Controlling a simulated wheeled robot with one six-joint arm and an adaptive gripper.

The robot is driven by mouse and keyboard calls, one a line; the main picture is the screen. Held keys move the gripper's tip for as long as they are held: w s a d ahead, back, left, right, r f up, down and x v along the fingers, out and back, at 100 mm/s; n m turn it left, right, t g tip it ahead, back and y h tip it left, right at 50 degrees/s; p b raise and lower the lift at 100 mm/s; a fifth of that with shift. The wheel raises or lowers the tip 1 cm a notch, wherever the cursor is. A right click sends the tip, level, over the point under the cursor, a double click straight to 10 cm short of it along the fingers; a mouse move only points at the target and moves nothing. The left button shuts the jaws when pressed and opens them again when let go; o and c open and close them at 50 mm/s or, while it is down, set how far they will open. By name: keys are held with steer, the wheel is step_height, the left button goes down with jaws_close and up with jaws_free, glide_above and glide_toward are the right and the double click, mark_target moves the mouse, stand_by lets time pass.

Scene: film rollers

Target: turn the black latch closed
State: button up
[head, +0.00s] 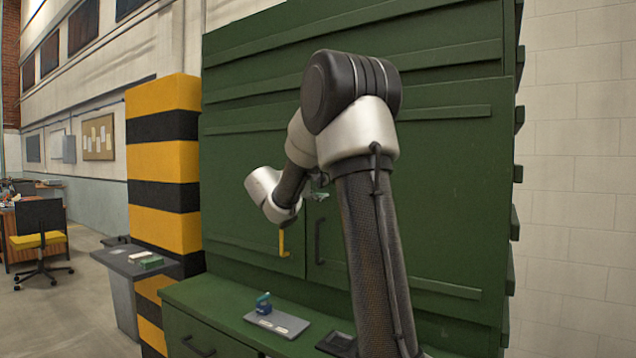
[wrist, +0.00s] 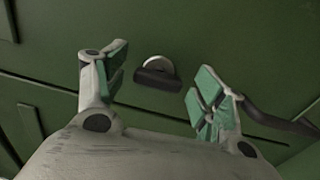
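The black latch (wrist: 158,80) shows in the wrist view as a short dark bar in front of a round silver plate on the green cabinet door. The bar lies nearly level in the picture, slightly tilted. My gripper (wrist: 160,72) is open, with one green-padded finger on each side of the latch. The fingers appear apart from it, and nothing is held. In the head view my gripper (head: 319,193) is small and partly hidden by my arm, close to the green cabinet (head: 245,150). I cannot make out the latch there.
A black door handle (wrist: 275,118) is close to the right finger; it also shows in the head view (head: 320,241). A yellow handle (head: 284,240) hangs left of it. Below, the green ledge (head: 205,293) holds a grey plate (head: 285,325) with a blue item (head: 264,305). A striped pillar (head: 163,160) stands left.

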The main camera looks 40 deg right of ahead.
steer(key=v, duration=1.2)
stand_by(0.3)
